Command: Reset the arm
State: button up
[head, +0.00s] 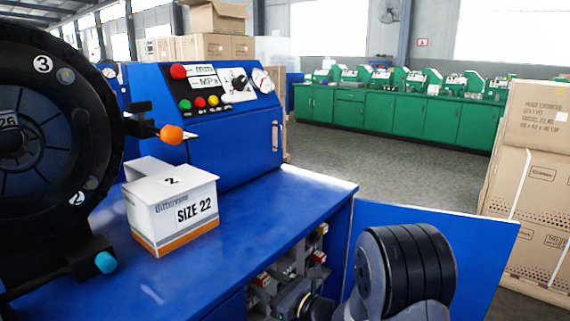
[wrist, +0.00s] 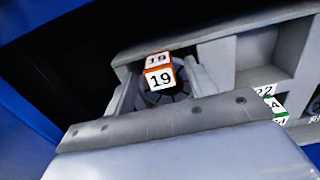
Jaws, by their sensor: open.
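My gripper (wrist: 163,74) is open in the wrist view. Its two fingers stand apart on either side of a dark round die block with an orange-edged label "19" (wrist: 160,78). I cannot tell whether the fingers touch the block. In the head view my arm (head: 405,270) reaches down at the lower right, beside the open shelves under the blue bench. The gripper end there is low among the shelves and partly hidden by the bench edge.
A grey compartment rack (wrist: 255,50) surrounds the gripper, with labels "22" (wrist: 265,90) and "24" at right. A blue bench (head: 290,205) bears a "SIZE 22" box (head: 172,205) and black crimper head (head: 60,130). A blue door panel (head: 480,245) stands open; cartons (head: 535,150) are right.

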jog(key=shift+v, duration=2.2)
jog(key=shift+r, duration=0.15)
